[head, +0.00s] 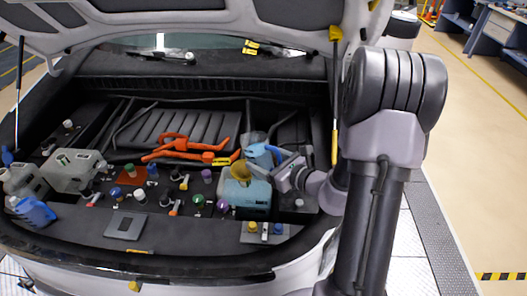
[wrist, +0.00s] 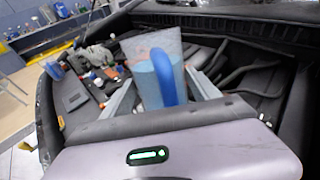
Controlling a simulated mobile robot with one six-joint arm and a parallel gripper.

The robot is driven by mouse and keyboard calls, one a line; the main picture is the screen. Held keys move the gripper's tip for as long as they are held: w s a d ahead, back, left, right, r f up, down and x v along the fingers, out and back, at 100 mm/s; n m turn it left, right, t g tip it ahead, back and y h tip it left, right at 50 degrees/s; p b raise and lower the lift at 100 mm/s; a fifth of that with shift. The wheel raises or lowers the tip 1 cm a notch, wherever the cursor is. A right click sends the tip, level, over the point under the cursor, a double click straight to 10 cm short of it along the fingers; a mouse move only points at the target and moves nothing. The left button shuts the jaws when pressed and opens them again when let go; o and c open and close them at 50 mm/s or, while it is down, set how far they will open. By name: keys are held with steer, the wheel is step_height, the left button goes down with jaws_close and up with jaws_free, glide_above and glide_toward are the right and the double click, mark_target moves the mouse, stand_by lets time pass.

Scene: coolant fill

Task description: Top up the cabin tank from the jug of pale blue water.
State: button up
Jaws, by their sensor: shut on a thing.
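My gripper (head: 278,172) is shut on a clear jug with a blue handle (head: 264,155), over the right part of the open bay. In the wrist view the jug (wrist: 152,80) stands between my two fingers (wrist: 165,92), with pale blue water in it and its handle toward the camera. It looks roughly upright. A pale blue container (head: 248,193) with a yellow top shows just below the handle; I cannot tell whether it is a tank or part of the jug. A greyish-white tank (head: 75,170) sits at the left. No label names the cabin tank.
Several coloured caps, such as a purple one (head: 207,176), stand across the bay. Orange cables (head: 185,150) lie behind them. The raised hood (head: 200,20) hangs overhead, with a strut (head: 334,100) close to my arm.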

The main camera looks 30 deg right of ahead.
steer(key=shift+s+r+g+p, duration=0.15)
steer(key=shift+r+g+p, duration=0.15)
steer(key=shift+p, duration=0.45)
steer(key=shift+p, duration=0.45)
steer(key=shift+d+g+p, duration=0.1)
steer(key=shift+g+p, duration=0.3)
steer(key=shift+p, duration=0.35)
steer(key=shift+s+g+h+p, duration=0.1)
steer(key=shift+g+h+p, duration=0.2)
steer(key=shift+p, duration=0.55)
steer(key=shift+f, duration=0.2)
steer(key=shift+s+d+r+g+h+p, duration=0.1)
steer(key=shift+s+r+g+h+p, duration=0.2)
steer(key=shift+p, duration=0.6)
steer(key=shift+w+r+g+p, duration=0.1)
steer(key=shift+g+p, duration=0.3)
steer(key=shift+p, duration=0.45)
steer(key=shift+f+n+g+h+p, duration=0.1)
steer(key=shift+n+g+h+p, duration=0.3)
steer(key=shift+g+p, duration=1.35)
stand_by(1.5)
